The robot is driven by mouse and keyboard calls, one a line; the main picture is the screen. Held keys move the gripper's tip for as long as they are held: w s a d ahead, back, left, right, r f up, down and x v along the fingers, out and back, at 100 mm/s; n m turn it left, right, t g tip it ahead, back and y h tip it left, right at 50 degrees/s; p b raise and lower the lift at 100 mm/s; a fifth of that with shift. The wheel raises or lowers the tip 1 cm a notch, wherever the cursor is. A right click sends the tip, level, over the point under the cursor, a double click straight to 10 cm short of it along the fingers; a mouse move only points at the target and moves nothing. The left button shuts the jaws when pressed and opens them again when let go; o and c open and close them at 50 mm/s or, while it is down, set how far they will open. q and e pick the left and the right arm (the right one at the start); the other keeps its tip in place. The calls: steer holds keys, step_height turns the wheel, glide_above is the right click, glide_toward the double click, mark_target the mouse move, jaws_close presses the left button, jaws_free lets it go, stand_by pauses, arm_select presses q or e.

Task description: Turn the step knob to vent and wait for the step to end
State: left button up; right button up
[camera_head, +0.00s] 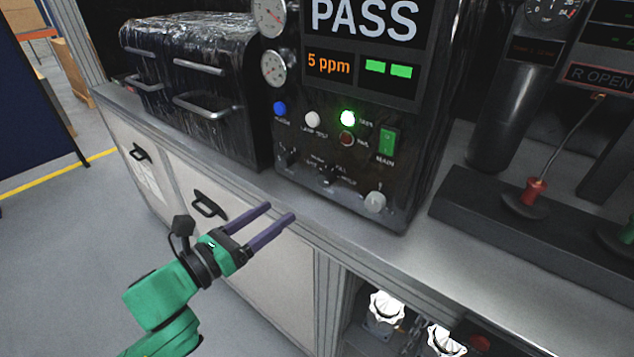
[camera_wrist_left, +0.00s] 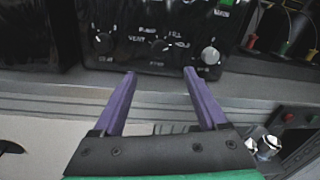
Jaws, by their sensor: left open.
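The step knob (camera_head: 327,178) is a small black knob low on the front of the black test panel (camera_head: 335,215). In the left wrist view the step knob (camera_wrist_left: 158,46) shows between my fingertips, beyond them, with vent marked on its left and hold on its right. I cannot tell where its pointer is set. My left gripper (camera_head: 282,213) is open and empty, its two purple fingers reaching toward the panel in front of the bench edge, apart from the knob. It also shows in the left wrist view (camera_wrist_left: 159,73). My right gripper is not in view.
Another black knob (camera_head: 290,157) and a silver knob (camera_head: 375,201) flank the step knob. The display (camera_head: 365,20) reads PASS and 5 ppm, with a green lamp (camera_head: 347,117) lit. A wrapped black case (camera_head: 190,85) stands left. Bare bench top (camera_head: 425,255) lies in front.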

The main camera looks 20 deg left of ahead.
mark_target(322, 181)
arm_select(q)
steer(key=p+x, duration=0.3)
steer(key=x, duration=1)
steer(key=shift+w+d, duration=0.1)
steer(key=shift+w, duration=0.05)
jaws_close()
